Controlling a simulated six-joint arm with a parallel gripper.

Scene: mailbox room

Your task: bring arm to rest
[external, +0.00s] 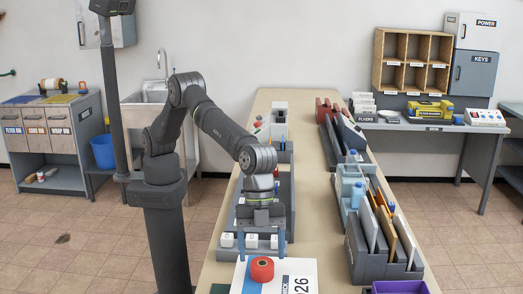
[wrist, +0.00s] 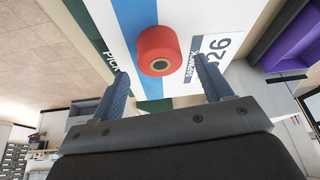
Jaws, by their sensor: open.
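My gripper (wrist: 165,88) is open and its two blue-grey fingers stand apart with nothing between them in the wrist view. In the external view my gripper (external: 262,238) hangs low over the table, above the near end of a grey tray. A red spool (external: 262,269) sits on a white and blue box top marked 26, in front of my gripper. The spool (wrist: 158,50) also shows in the wrist view, ahead of the fingertips and apart from them. My arm is bent forward from its column.
A long beige table (external: 330,240) runs under my gripper. Grey racks with folders and bottles (external: 375,235) line its right side, with a purple bin (external: 398,287) at the near end. The strip of table between tray and racks is clear. Wooden pigeonholes (external: 411,62) hang on the back wall.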

